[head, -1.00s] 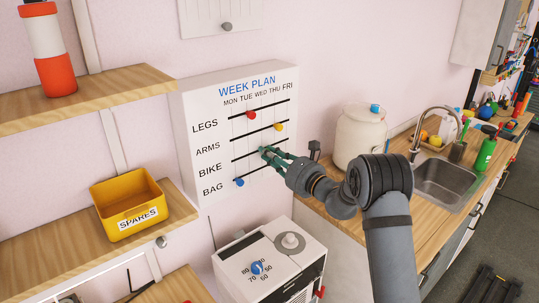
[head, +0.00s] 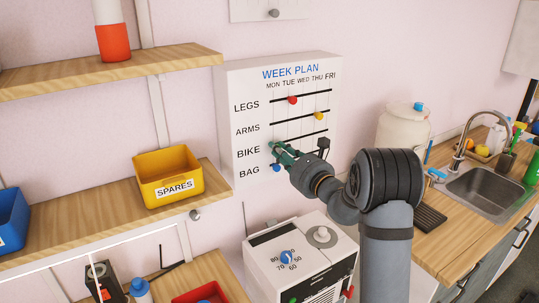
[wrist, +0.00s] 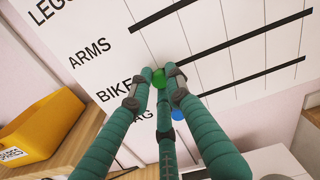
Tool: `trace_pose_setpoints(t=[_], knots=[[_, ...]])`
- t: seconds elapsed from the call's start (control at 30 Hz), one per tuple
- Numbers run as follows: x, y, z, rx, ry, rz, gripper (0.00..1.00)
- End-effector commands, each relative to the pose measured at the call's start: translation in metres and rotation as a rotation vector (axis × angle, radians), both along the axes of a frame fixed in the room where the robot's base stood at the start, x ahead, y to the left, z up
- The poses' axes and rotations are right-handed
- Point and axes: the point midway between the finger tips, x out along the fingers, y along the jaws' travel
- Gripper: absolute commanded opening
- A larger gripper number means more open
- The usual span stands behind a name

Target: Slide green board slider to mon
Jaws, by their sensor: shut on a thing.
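The white week plan board (head: 243,88) hangs on the wall, with day names across the top and rows LEGS, ARMS, BIKE and BAG. The green slider (wrist: 159,79) is on the BIKE row, close to the left end of its black track, by the MON column. My gripper (head: 277,147) is shut on it; in the wrist view its green fingers (wrist: 160,82) close around it. In the head view the fingers mostly hide the slider. The blue slider (head: 277,168) is just below, at the left of the BAG row.
The red slider (head: 292,100) and yellow slider (head: 319,115) sit on the rows above. A yellow SPARES bin (head: 168,172) stands on a shelf to the left. A white dial appliance (head: 322,260) is below the board. A cream jar (head: 402,132) stands right.

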Motion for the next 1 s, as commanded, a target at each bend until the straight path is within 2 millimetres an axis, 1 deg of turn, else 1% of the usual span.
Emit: trace_pose_setpoints(t=[0.03, 0.17, 0.2, 0.5, 0.83, 0.93, 1.0], knots=[[-0.001, 0.005, 0.0, -0.001, 0.001, 0.01, 0.0], [-0.001, 0.006, 0.0, -0.001, 0.0, 0.012, 0.0], [-0.001, 0.006, 0.0, -0.002, 0.0, 0.012, 0.19], [-0.001, 0.005, 0.0, -0.001, 0.001, 0.01, 0.36], [-0.003, 0.001, 0.0, -0.002, 0.001, 0.007, 0.37], [-0.011, -0.005, 0.0, -0.001, 0.002, 0.004, 0.37], [-0.022, -0.011, 0.0, -0.002, 0.003, 0.003, 0.37]])
